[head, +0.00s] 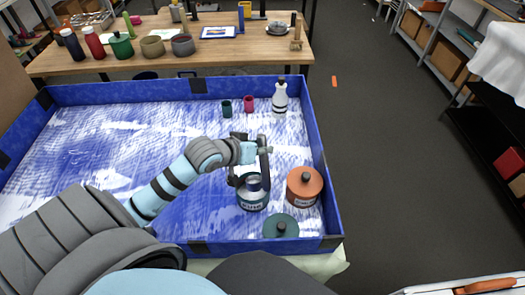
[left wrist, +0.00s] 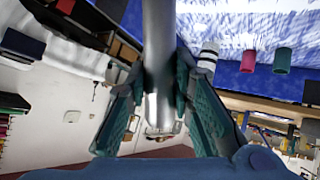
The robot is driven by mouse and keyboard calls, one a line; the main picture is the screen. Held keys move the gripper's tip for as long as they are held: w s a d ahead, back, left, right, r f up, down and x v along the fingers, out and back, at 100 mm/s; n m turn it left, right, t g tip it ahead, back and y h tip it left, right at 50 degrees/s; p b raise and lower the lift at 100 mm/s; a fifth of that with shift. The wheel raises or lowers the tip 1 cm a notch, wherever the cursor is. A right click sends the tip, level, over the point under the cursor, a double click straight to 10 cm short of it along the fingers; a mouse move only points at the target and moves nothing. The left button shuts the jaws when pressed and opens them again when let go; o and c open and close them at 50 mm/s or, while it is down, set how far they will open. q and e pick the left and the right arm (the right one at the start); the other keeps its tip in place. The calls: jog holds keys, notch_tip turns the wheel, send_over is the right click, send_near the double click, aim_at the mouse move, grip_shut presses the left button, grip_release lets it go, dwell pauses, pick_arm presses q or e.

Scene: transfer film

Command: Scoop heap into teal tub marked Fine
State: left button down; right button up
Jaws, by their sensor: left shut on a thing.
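I cannot make out a heap. My right gripper is not in view.
An orange lidded tub (head: 300,190) stands close right of the open tub. A white bottle (head: 280,104), a teal cup (head: 226,110) and a red cup (head: 249,106) stand at the back. The tray's blue wall (head: 318,150) bounds the right. The tray's left part looks clear.

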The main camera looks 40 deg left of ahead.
pick_arm(q)
jog(key=shift+w+a, duration=0.15)
jog(key=shift+a, duration=0.1)
jog(key=shift+w+a+f+n+g+h+b, duration=1.9)
jog(key=shift+w+a+f+g+h+b, duration=1.25)
jog(key=shift+b, duration=1.1)
jog(key=s+d+r+m+t+y+p, duration=0.1)
jog(key=s+d+r+t+y+p, duration=0.1)
jog(key=p, duration=0.2)
jog(key=s+d+r+m+t+y+p, duration=0.1)
jog(key=s+d+r+t+y+p, duration=0.1)
jog(key=d+r+p, duration=0.1)
jog(key=s+d+r+m+t+y+p, duration=0.1)
jog(key=s+d+r+t+y+p, duration=0.1)
jog(key=p, duration=0.3)
jog(key=shift+s+d+r+m+p, duration=0.15)
jog(key=shift+s+r+m+p, duration=0.25)
jog(key=shift+s+r, duration=0.25)
jog(key=s+d+t+y+b, duration=0.1)
jog(key=s+d+f+m+t+y+b, duration=0.1)
jog(key=t+b, duration=0.1)
jog(key=shift+s+d+f+m+b, duration=0.1)
jog(key=shift+d+f+m+b, duration=0.05)
jog(key=shift+d+m+b, duration=0.2)
jog(key=shift+s+d+r+m+t+y, duration=0.2)
jog(key=shift+d+r+m+t+y, duration=0.05)
jog(key=shift+r+y, duration=0.1)
